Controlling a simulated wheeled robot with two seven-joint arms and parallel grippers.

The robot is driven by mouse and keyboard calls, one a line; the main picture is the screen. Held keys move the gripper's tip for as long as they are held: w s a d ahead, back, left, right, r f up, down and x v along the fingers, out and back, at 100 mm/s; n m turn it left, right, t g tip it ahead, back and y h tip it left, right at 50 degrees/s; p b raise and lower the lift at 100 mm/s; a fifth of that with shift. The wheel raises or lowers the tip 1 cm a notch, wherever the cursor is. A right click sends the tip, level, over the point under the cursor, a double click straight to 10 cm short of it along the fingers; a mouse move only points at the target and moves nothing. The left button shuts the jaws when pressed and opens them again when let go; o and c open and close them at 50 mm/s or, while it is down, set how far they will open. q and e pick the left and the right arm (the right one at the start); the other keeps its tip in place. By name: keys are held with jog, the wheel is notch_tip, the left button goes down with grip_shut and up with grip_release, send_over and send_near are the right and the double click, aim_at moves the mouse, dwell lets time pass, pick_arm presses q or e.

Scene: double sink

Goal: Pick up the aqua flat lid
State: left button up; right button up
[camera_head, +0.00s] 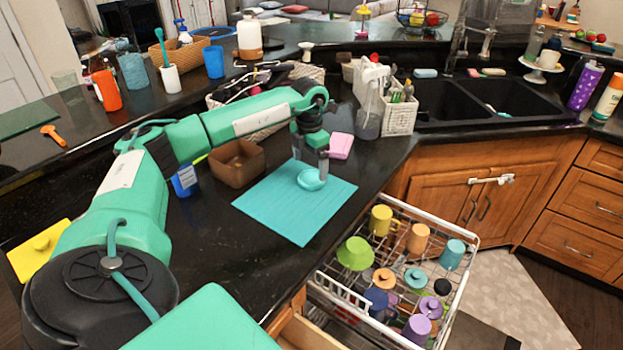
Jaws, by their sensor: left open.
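A small round aqua lid (311,181) lies on the aqua mat (275,208) on the black counter. My left gripper (311,164) points down directly over the lid, with its jaws open. One finger is at the lid's far left side and the other at its right edge. I cannot tell whether the fingers touch it. My right gripper is not in view.
A pulled-out dish rack (390,262) holds several coloured cups and lids, to the right of the mat. A brown box (237,163), a blue cup (185,180) and a pink sponge (340,146) stand around the mat. A white caddy (401,115) is by the sink.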

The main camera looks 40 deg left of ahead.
aim_at(310, 178)
pick_arm(q)
notch_tip(310, 178, down, 4)
jog(key=shift+d+r+p, duration=0.1)
jog(key=shift+p, duration=0.4)
jog(key=shift+f, duration=0.35)
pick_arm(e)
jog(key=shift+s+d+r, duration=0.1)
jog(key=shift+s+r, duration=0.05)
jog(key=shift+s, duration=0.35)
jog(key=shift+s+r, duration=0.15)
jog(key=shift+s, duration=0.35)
pick_arm(q)
jog(key=shift+c, duration=0.4)
jog(key=c, duration=1)
jog(key=shift+o, duration=0.2)
jog(key=shift+r, duration=0.2)
